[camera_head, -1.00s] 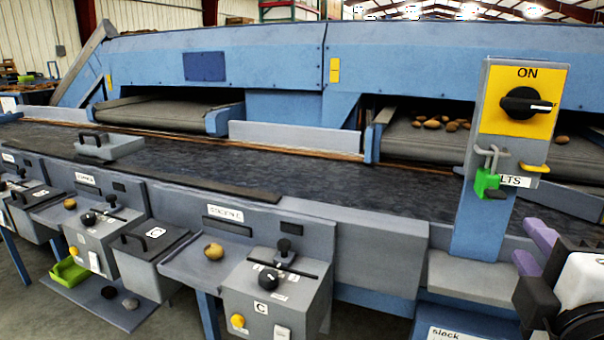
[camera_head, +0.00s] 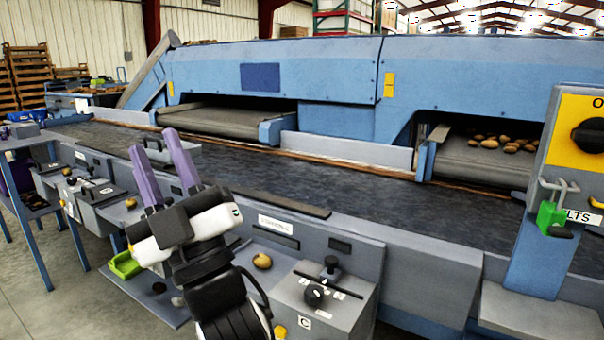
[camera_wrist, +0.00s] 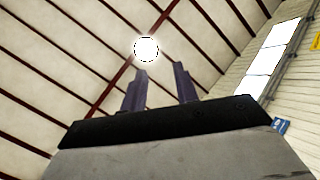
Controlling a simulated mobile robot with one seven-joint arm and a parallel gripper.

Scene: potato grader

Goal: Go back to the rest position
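My gripper (camera_head: 160,165) is in the left-middle of the head view, raised in front of the blue grading machine, its two purple fingers pointing up. The fingers are apart with nothing between them. In the wrist view my gripper (camera_wrist: 160,88) points at the ceiling, with a clear gap between the fingers. The arm hides part of the station panels behind it.
A dark conveyor (camera_head: 330,195) runs along the machine. A control box (camera_head: 320,300) marked C stands right of my arm, with a potato (camera_head: 262,261) beside it. A switch post (camera_head: 545,230) rises at the right. A blue-legged table (camera_head: 25,140) is at the left.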

